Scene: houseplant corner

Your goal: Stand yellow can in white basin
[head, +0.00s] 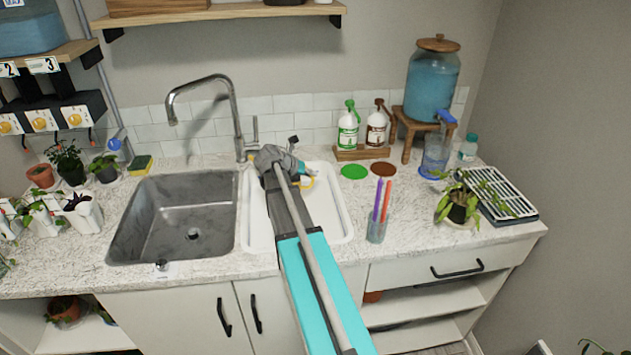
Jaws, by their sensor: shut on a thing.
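The white basin (335,225) is set into the counter to the right of the grey metal sink. My arm reaches across it from the front and covers much of its left and middle part. My gripper (305,174) is over the back part of the basin, shut on the yellow can (307,184). Only a small yellow and white piece of the can shows beside the fingers; the rest is hidden by my gripper and arm. I cannot tell whether the can touches the basin floor or how upright it is.
The steel sink (176,215) and its tall faucet (232,120) are left of the basin. A cup with pens (377,228) stands close to its right edge. Two bottles (348,130) on a wooden stand are behind right. The basin's right side is clear.

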